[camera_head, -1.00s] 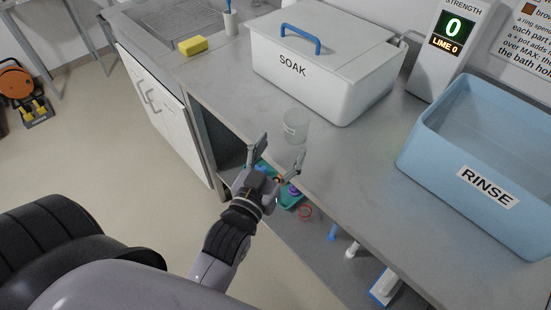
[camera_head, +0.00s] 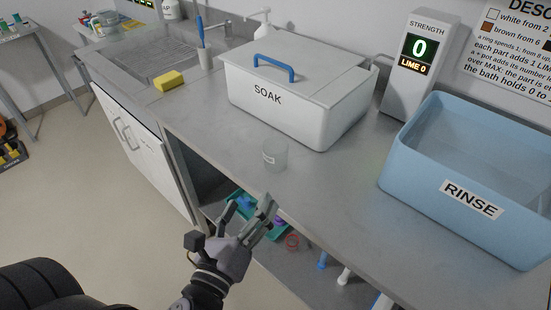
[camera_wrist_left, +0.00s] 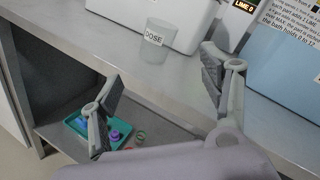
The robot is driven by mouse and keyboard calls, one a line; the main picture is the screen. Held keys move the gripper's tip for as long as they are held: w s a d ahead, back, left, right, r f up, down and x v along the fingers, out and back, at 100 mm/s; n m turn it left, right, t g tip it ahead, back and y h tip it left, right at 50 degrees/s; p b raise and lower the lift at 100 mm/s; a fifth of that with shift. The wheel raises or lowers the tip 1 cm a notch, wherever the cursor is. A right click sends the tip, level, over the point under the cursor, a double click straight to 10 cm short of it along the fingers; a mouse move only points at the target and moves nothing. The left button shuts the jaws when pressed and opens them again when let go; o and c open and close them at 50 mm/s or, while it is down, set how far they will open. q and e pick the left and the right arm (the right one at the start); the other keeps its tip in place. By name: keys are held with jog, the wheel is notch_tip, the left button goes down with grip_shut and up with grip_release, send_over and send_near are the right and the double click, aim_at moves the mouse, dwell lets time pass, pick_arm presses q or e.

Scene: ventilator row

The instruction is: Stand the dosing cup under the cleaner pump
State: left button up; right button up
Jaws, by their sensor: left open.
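The dosing cup (camera_head: 275,155) is a small clear cup standing upright on the grey counter in front of the SOAK box. In the left wrist view, the cup (camera_wrist_left: 155,44) shows a DOSE label. My left gripper (camera_head: 251,207) is open and empty, apart from the cup, near the counter's front edge. In the left wrist view its fingers (camera_wrist_left: 163,82) are spread, with the cup beyond them. A white pump top (camera_head: 264,20), perhaps the cleaner pump, shows behind the SOAK box, its lower part hidden. My right gripper is not in view.
The SOAK box (camera_head: 315,107) stands behind the cup, and the blue RINSE tub (camera_head: 425,180) is to the right. A yellow sponge (camera_head: 168,80) lies by the sink. A teal tray (camera_wrist_left: 75,146) is on the shelf below. The counter left of the cup is clear.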

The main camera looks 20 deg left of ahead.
pick_arm(q)
jog(key=m, duration=0.5)
jog(key=m+p, duration=0.1)
jog(key=p, duration=0.4)
send_near(272, 157)
jog(key=w, duration=0.6)
jog(key=shift+w+a+f, duration=0.1)
jog(key=shift+w+a, duration=0.1)
jog(key=shift+w, duration=0.2)
jog(key=w, duration=0.5)
jog(key=shift+w+a+f+p, duration=0.2)
jog(key=shift+w+p, duration=0.1)
jog(key=shift+p, duration=0.1)
jog(key=shift+s+r, duration=0.1)
jog(key=shift+c, duration=0.5)
jog(key=c, duration=1.1)
